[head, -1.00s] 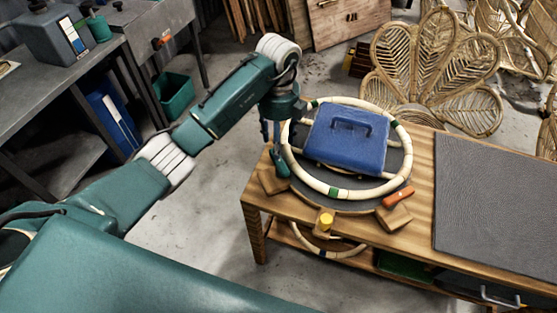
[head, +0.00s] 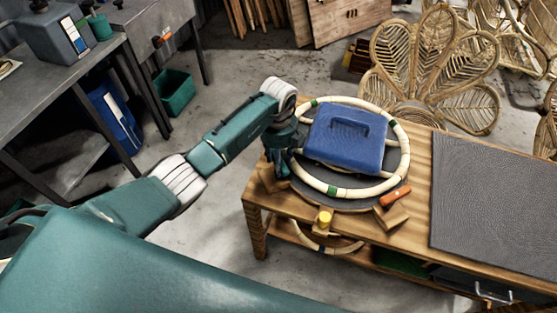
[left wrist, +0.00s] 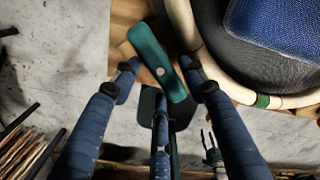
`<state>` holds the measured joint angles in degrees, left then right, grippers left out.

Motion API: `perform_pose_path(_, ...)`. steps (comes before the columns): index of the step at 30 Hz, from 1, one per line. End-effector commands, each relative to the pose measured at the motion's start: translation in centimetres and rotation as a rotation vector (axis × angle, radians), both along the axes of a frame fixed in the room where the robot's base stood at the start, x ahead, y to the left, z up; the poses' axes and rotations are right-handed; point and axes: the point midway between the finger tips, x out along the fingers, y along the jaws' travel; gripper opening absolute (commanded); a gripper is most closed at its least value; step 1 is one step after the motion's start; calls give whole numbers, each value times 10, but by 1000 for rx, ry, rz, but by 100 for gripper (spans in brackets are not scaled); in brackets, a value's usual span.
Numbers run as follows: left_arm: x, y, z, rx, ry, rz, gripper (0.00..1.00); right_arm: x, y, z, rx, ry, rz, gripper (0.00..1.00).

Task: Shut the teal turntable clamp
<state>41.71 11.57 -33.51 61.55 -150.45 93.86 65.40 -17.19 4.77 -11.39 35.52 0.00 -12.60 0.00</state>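The teal turntable clamp (left wrist: 157,62) shows in the left wrist view as a flat teal lever with a pale round pivot. It lies beside the cane ring (left wrist: 185,22). My left gripper (head: 277,172) is low at the turntable's left edge. Its blue fingers are spread, open, on both sides of the teal lever; whether they touch it I cannot tell. In the head view the gripper mostly hides this clamp. The round dark turntable (head: 345,202) carries the ring and a blue case-like block (head: 345,140). My right gripper is not in view.
An orange clamp (head: 394,197) sits on a wooden block at the turntable's right front. A yellow knob (head: 325,219) stands at the front. The wooden bench (head: 420,150) holds a dark mat (head: 500,200) at right.

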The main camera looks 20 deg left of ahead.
Motion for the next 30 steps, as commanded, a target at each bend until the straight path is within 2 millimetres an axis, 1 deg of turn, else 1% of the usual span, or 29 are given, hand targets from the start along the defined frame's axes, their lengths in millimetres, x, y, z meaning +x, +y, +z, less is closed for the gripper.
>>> perform_pose_path(1,0,0,0,0,0,0,28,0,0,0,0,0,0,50)
perform_pose_path(4,0,0,0,0,0,0,8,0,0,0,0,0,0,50)
perform_pose_path(5,0,0,0,0,0,0,5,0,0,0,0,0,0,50)
perform_pose_path(11,0,0,0,0,0,-8,4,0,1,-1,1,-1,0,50)
perform_pose_path(17,0,2,-1,2,-1,-68,4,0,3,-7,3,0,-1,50)
perform_pose_path(23,1,5,-2,3,-2,-201,4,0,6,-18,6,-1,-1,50)
perform_pose_path(30,2,7,-3,2,-3,-423,4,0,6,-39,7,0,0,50)
